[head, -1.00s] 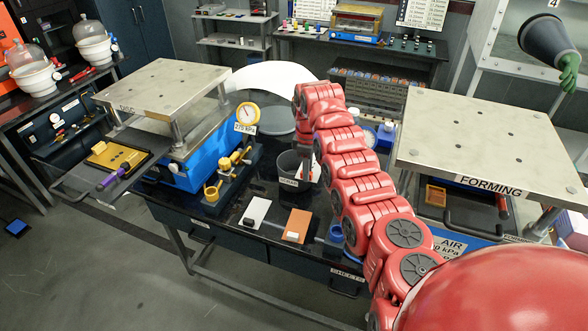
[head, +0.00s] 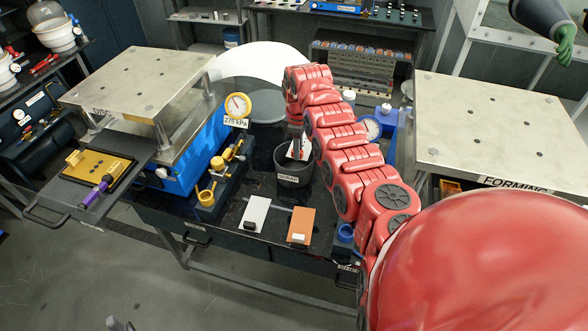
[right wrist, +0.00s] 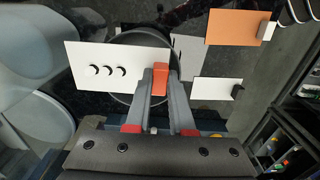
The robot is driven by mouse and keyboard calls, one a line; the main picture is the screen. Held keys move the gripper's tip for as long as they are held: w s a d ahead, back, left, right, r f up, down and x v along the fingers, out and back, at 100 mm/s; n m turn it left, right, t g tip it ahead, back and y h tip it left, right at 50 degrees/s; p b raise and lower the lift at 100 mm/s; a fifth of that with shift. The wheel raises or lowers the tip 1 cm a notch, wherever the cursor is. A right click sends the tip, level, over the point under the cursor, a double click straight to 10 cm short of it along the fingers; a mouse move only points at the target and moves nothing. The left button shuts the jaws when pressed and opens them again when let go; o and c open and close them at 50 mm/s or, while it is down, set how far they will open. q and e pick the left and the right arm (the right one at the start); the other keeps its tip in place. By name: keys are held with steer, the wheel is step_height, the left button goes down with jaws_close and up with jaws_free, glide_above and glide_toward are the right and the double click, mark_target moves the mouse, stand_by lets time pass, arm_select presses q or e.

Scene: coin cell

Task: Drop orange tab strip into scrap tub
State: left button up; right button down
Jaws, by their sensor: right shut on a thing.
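My right gripper (head: 297,150) points down over the scrap tub (head: 293,181), a dark round bin with a label on its front. In the right wrist view its fingers (right wrist: 160,84) are shut on the orange tab of a white strip. The white strip (right wrist: 88,58) carries a row of three small dark-and-white marks and lies across the tub's round mouth in that view. In the head view the strip's white part (head: 305,150) shows at the tub's mouth; whether it touches the rim I cannot tell. A small grey tip at the bottom edge may be my left gripper (head: 119,325).
A white sheet (head: 256,212) and an orange sheet (head: 301,222) lie in front of the tub. A blue press (head: 190,155) with a gauge (head: 237,105) stands left. The forming station (head: 500,125) is right. A blue cup (head: 345,233) is near the front edge.

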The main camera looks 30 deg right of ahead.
steer(key=f, duration=0.2)
steer(key=shift+w+f, duration=0.25)
steer(key=shift+f, duration=0.1)
steer(key=shift+s+r, duration=0.1)
steer(key=c, duration=1.2)
jaws_free()
steer(key=o, duration=0.5)
